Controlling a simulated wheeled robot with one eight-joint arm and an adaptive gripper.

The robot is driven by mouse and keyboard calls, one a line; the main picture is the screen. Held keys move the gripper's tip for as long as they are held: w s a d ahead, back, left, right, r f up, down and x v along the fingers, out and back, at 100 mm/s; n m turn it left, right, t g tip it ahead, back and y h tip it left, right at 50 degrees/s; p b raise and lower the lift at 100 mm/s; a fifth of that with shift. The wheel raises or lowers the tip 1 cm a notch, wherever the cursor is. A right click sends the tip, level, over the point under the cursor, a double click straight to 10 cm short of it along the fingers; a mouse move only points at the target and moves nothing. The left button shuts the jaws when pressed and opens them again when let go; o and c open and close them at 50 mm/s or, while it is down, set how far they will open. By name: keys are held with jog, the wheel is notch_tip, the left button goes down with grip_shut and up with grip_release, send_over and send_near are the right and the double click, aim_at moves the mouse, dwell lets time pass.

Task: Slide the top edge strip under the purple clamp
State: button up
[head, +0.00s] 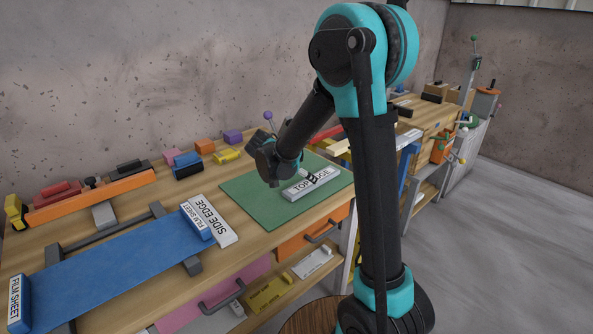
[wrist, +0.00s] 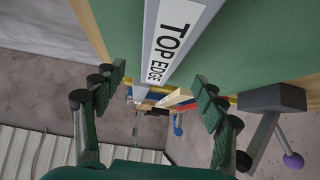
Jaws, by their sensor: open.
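The top edge strip (head: 298,191), a pale bar with a white "TOP EDGE" label, lies on the green mat (head: 250,198). It also shows at the top middle of the wrist view (wrist: 178,38). My gripper (head: 312,178) is over the strip in the head view, partly hiding its label. In the wrist view my gripper (wrist: 158,95) has its fingers spread, with the strip running between and beyond them. I cannot tell whether they touch it. The purple clamp's ball knob (head: 268,115) shows behind my gripper. In the wrist view the clamp (wrist: 272,98) is at the right, beside the mat's edge, apart from the strip.
The side edge strip (head: 209,220) and blue film sheet (head: 120,262) lie left of the mat. The mat's front left is bare.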

jog(key=shift+x, duration=2.4)
jog(key=shift+c, duration=0.3)
